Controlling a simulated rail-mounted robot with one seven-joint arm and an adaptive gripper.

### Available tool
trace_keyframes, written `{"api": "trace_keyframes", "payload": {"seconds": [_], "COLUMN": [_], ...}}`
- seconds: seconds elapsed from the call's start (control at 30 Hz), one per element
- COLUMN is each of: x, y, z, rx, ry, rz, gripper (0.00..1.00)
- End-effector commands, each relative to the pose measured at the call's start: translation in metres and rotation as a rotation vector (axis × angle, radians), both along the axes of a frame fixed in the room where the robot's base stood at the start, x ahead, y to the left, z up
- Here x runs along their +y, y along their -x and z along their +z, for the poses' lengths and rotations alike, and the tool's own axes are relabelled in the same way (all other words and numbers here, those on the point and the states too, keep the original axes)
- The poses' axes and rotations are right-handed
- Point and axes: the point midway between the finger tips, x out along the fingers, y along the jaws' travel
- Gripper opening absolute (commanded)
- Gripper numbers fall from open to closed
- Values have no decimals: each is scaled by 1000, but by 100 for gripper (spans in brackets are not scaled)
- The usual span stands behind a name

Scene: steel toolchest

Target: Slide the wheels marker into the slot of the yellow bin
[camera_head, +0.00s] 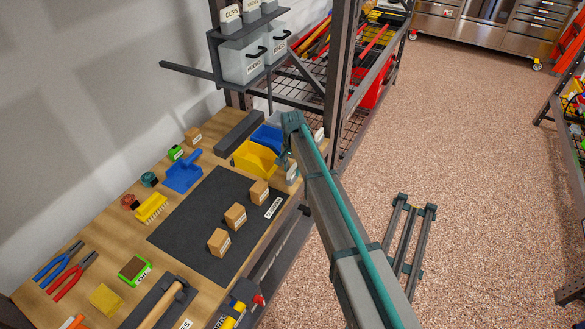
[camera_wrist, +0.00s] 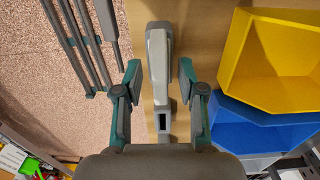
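The yellow bin (camera_head: 255,160) stands at the far right part of the bench; it also shows at the upper right of the wrist view (camera_wrist: 262,88). My gripper (camera_wrist: 160,75) is open, pointing down beside the bin; in the head view it is partly hidden by my arm (camera_head: 292,158). Between and below its spread fingers lies a long grey object (camera_wrist: 159,60) with a dark window at one end, apart from both fingers. I cannot tell whether this is the wheels marker; no wheels lettering is readable. The bin's slot cannot be made out.
A blue bin (camera_head: 268,137) stands next to the yellow one. A dark mat (camera_head: 195,225) carries several small wooden blocks. A blue dustpan (camera_head: 183,173) and yellow brush (camera_head: 151,208) lie left of it. A shelf with labelled clear bins (camera_head: 241,65) hangs above the bench.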

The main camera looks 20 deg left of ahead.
Motion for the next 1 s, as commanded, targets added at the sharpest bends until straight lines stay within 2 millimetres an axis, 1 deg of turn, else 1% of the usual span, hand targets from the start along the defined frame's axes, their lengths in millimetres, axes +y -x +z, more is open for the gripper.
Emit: {"api": "trace_keyframes", "payload": {"seconds": [0.3,0.37,0.47,0.57,0.8,1.0], "x": [0,0,0,0,0,0], "y": [0,0,0,0,0,0], "z": [1,4,13,28,75,106], "rx": [0,0,-1,-2,-2,-1], "ry": [0,0,-1,-1,-2,-1], "rz": [0,0,0,0,0,0], "gripper": [44,44,44,44,44,44]}}
